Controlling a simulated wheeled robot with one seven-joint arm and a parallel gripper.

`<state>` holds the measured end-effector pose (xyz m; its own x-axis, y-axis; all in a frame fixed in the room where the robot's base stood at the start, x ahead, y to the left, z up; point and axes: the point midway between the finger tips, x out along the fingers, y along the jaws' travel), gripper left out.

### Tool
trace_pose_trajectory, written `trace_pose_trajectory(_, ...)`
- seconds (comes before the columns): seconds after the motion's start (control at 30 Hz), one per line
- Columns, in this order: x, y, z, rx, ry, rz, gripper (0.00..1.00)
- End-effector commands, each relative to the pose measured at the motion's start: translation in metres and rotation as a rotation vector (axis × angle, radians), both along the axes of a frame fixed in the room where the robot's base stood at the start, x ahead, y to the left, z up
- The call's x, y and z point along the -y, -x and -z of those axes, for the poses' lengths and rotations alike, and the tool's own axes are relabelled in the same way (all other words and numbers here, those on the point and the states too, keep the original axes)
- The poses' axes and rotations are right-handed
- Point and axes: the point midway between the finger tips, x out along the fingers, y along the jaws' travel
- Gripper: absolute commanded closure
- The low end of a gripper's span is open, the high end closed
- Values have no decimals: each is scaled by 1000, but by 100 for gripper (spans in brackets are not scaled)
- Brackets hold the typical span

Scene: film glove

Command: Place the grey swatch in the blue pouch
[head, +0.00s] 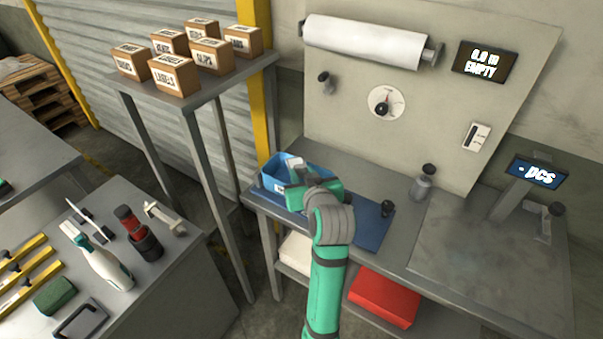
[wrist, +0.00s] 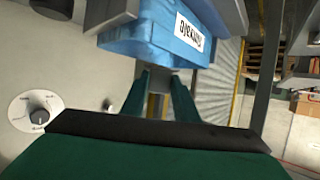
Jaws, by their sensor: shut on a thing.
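The blue pouch (head: 268,181) is an open, box-like container with a white label, standing on the bench on a dark blue mat (head: 372,228). In the wrist view the pouch (wrist: 140,42) fills the top middle, its label appearing upside down. My gripper (head: 301,179) is at the pouch, over its opening. A small light grey piece, which looks like the grey swatch (head: 295,163), shows at the fingers in the head view. In the wrist view the pouch wall hides the fingertips and what they hold, so I cannot tell whether the swatch touches the pouch.
A display on a post (head: 536,173) stands farther right. A red item (head: 385,297) lies on the lower shelf. A rack with several label boxes (head: 174,75) stands left.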

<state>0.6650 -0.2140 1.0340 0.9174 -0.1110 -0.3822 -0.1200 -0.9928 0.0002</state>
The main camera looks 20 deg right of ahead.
Motion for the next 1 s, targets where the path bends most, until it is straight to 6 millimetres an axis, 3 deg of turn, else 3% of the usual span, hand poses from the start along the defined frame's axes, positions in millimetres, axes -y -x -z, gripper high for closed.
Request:
trace_pose_trajectory(0.43, 0, 0, 9, 1, 0, 0, 94)
trace_pose_trajectory(0.47, 0, 0, 9, 1, 0, 0, 70)
trace_pose_trajectory(0.53, 0, 0, 9, 1, 0, 0, 54)
trace_pose_trajectory(0.83, -2, -1, 9, 1, 0, -3, 54)
trace_pose_trajectory(1.0, -2, -1, -4, 3, 2, -4, 54)
